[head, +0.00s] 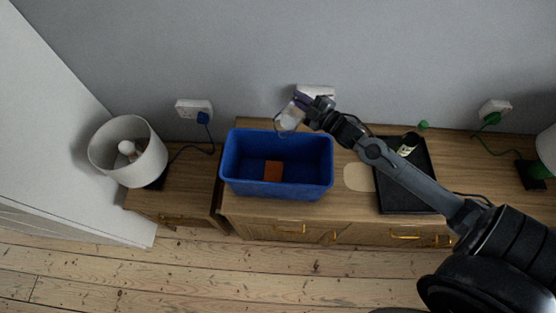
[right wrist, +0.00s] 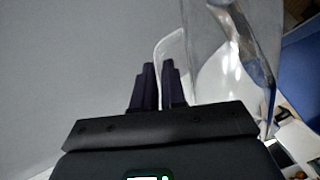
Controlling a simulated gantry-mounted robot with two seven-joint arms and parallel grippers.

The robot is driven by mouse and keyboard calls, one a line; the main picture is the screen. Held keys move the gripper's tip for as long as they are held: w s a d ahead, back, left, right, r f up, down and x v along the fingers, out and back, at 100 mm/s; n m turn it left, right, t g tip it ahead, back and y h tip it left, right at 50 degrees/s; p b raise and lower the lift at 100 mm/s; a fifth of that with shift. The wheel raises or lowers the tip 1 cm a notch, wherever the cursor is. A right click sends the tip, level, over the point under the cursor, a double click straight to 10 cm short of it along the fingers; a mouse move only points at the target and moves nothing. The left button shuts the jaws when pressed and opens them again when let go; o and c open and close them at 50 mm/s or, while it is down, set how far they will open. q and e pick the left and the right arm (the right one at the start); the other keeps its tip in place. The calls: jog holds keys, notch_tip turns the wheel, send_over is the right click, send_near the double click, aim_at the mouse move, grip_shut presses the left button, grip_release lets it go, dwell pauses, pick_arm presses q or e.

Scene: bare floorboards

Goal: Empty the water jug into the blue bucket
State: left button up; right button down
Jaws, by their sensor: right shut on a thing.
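The blue bucket (head: 229,165) stands on the wooden cabinet in the middle of the head view, its open top facing me. The clear water jug (head: 289,118) is above the bucket's back edge, towards its right half. My right gripper (head: 303,104) is shut on the jug's handle. In the right wrist view, the handle (right wrist: 165,42) runs down between my fingers (right wrist: 158,86), and the see-through jug body (right wrist: 222,75) is to their right. The jug looks tilted, but its angle and how much water it holds are hard to tell. My left gripper is not in view.
An orange-brown block (head: 272,171) lies inside the bucket. A black tray (head: 406,203) with a dark cup-like item (head: 409,143) is at right, partly behind my right arm. A white lamp (head: 128,152) stands at left. Another lamp is at the right edge. A pale oval mat (head: 356,177) is bare.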

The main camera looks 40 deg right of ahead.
aim_at(292, 114)
jog(key=shift+s+a+n+t+b, duration=0.2)
jog(key=shift+a+n+t+b, duration=0.15)
jog(key=shift+n+b, duration=0.6)
jog(key=shift+s+a+n+t+b, duration=0.3)
jog(key=shift+a+b, duration=0.2)
jog(key=shift+b, duration=1.15)
jog(key=shift+s+a+n+b, duration=0.2)
jog(key=shift+a+n+b, duration=0.2)
jog(key=shift+b, duration=0.25)
jog(key=shift+s+a+n+b, duration=0.25)
jog(key=shift+a+b, duration=0.25)
jog(key=shift+b, duration=0.15)
jog(key=shift+a+t, duration=0.15)
jog(key=shift+t, duration=0.1)
jog(key=shift+s+a+b, duration=0.15)
jog(key=shift+a+b, duration=0.1)
jog(key=shift+b, duration=0.25)
jog(key=shift+s+a+r+n, duration=0.15)
jog(key=shift+a+r+n, duration=0.1)
jog(key=shift+n, duration=0.25)
jog(key=shift+s+a+r+n+t+y+b, duration=0.2)
jog(key=shift+a+n+t+y+b, duration=0.1)
jog(key=shift+a+n+y+b, duration=0.15)
jog(key=shift+s+a+r+n, duration=0.25)
jog(key=shift+a+n, duration=0.1)
jog(key=shift+n, duration=0.2)
jog(key=shift+s+a+r+n+t+b, duration=0.25)
jog(key=shift+a+n+t+b, duration=0.2)
jog(key=shift+n, duration=0.15)
